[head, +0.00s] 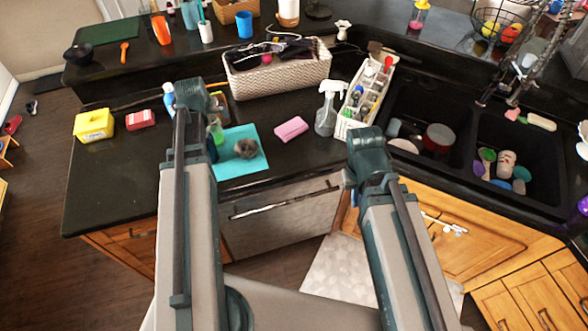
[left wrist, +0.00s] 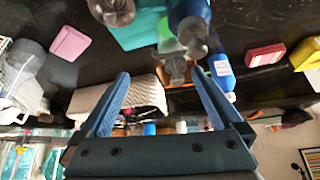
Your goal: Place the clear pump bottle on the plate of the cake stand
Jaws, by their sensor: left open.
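My left gripper (head: 192,98) is over the left counter. In the left wrist view its fingers (left wrist: 158,74) are apart with nothing between them. A small clear bottle with green in it (head: 217,131) stands by the blue mat, partly behind my left arm; it also shows in the left wrist view (left wrist: 168,38). I cannot tell whether it is the pump bottle. A brownish object (left wrist: 178,70) beyond it is partly hidden, and I cannot make out a cake stand for certain. My right gripper (head: 366,150) is over the counter's front edge; its fingers are hidden.
A clear spray bottle (head: 326,112) stands by the white caddy (head: 346,126). A wicker basket (head: 280,78) stands behind; a double sink (head: 462,147) is right.

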